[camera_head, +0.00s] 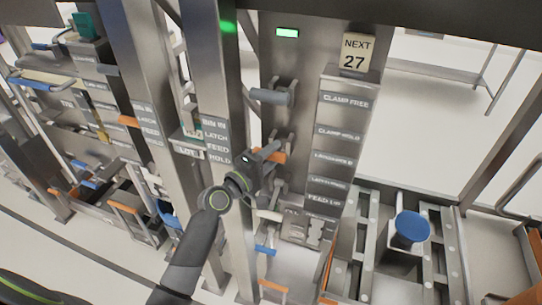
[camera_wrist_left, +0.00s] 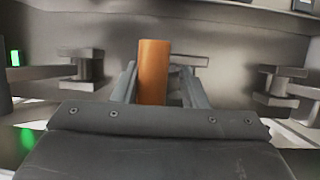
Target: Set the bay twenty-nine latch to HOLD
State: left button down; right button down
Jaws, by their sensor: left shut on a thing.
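My left gripper (camera_head: 268,154) reaches in from below to the steel panel at the centre and is shut on an orange lever handle (camera_head: 277,156). In the left wrist view, the orange handle (camera_wrist_left: 154,72) stands upright between the two grey fingers (camera_wrist_left: 157,88). A label strip (camera_head: 340,145) right of it reads CLAMP FREE and CLAMP HOLD, with smaller LATCH and FEED lines below. Labels on the post to the left read LATCH, FEED and HOLD. I see no bay number twenty-nine. My right gripper is out of view.
A grey lever (camera_head: 270,96) sits above the orange handle on the same panel. A steel post (camera_head: 220,90) stands close left. A blue-topped post (camera_head: 410,227) stands among rails at lower right.

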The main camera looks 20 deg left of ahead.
pick_arm(q)
jog(key=c, duration=1.2)
grip_release()
jog(key=shift+w+r+t, duration=0.2)
jog(key=shift+r+t, duration=0.1)
jog(key=shift+r, duration=0.35)
jog(key=shift+o, duration=0.2)
jog(key=shift+w+f, duration=0.1)
jog(key=shift+w, duration=0.05)
jog(key=shift+f, duration=0.1)
jog(key=shift+s+a+f, duration=0.1)
jog(key=shift+s, duration=0.1)
jog(key=b+v, duration=0.4)
jog(key=v, duration=1.3)
